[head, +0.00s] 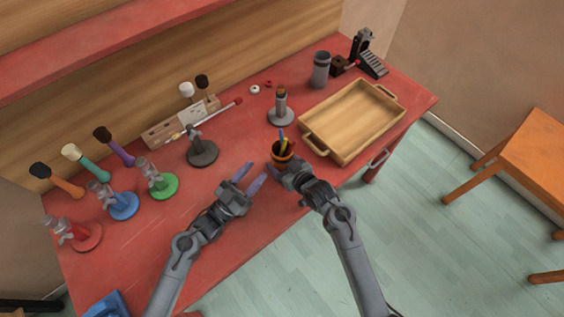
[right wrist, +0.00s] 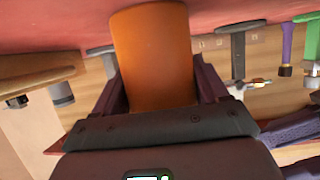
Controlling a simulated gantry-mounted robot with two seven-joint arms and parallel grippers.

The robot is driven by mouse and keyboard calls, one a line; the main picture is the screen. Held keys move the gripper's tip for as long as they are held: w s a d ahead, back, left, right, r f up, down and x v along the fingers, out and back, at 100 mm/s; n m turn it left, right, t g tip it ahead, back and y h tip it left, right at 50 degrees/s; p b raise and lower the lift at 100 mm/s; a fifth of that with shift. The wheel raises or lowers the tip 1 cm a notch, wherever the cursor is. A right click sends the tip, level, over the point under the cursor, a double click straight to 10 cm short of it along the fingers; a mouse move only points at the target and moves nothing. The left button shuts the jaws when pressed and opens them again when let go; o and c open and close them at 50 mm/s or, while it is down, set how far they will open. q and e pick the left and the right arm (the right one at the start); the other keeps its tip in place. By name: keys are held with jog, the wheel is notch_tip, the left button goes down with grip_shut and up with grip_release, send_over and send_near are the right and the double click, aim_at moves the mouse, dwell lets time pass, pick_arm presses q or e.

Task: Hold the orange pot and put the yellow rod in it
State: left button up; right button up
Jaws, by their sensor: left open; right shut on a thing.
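The orange pot (right wrist: 152,60) is between the fingers of my right gripper (head: 281,165), which is shut on it. In the head view the pot (head: 284,156) stands near the front of the red table, its dark mouth facing up. A slim yellow rod (head: 284,144) sticks up from the mouth, with a blue part (head: 281,133) beside or above it. I cannot tell whether these are one piece or two. My left gripper (head: 257,171) is open and empty, just left of the pot and apart from it. The pot's inside is mostly hidden.
A wooden tray (head: 318,147) lies right of the pot. A grey stand (head: 281,117) is behind it, and a dark-based stand (head: 202,153) is to the left. Several coloured stands and handled tools fill the left side. The red table (head: 185,225) is bare in front of them.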

pick_arm(q)
jog(key=shift+v, duration=0.9)
pick_arm(e)
jog(key=o, duration=1.2)
